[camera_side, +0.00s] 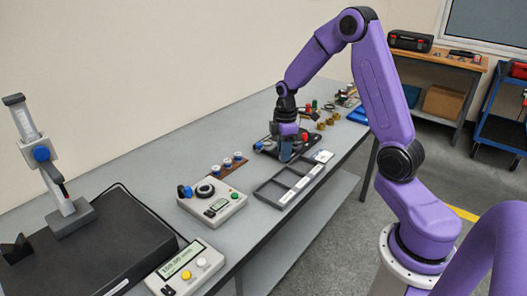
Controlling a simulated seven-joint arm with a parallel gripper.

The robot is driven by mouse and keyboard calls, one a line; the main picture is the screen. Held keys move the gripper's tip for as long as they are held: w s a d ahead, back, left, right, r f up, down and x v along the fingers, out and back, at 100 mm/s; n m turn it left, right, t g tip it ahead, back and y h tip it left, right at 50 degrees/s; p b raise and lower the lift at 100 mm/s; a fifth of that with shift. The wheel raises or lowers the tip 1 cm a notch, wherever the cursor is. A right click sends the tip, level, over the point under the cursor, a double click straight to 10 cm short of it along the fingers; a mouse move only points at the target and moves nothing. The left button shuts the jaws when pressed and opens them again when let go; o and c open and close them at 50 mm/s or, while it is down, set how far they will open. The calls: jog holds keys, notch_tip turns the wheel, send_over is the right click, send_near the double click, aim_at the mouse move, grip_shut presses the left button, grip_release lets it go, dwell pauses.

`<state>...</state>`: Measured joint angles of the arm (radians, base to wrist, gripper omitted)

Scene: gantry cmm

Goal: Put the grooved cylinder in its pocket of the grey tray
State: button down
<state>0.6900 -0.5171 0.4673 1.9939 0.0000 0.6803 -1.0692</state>
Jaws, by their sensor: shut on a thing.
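Whether the held thing touches the bench or the plate cannot be told.
A control box with a dial (212,203) stands left of the tray, with a brown rack (229,167) of several small round pieces behind it. Brass-coloured parts (325,123) stand beyond. A measuring stand (60,200) is far left.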

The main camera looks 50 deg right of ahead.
jog(key=shift+m, duration=0.3)
jog(key=shift+s+d+f, duration=0.15)
jog(key=shift+d+f, duration=0.25)
jog(key=shift+f, duration=0.8)
jog(key=shift+s+d+f, duration=0.1)
jog(key=shift+d+f, duration=0.35)
jog(key=shift+f, duration=0.75)
jog(key=shift+s+d+f, duration=0.15)
jog(key=shift+d+f, duration=0.25)
jog(key=shift+f, duration=0.8)
jog(key=shift+f, duration=0.95)
jog(key=shift+c, duration=1.7)
grip_release()
notch_tip(320, 180, up, 7)
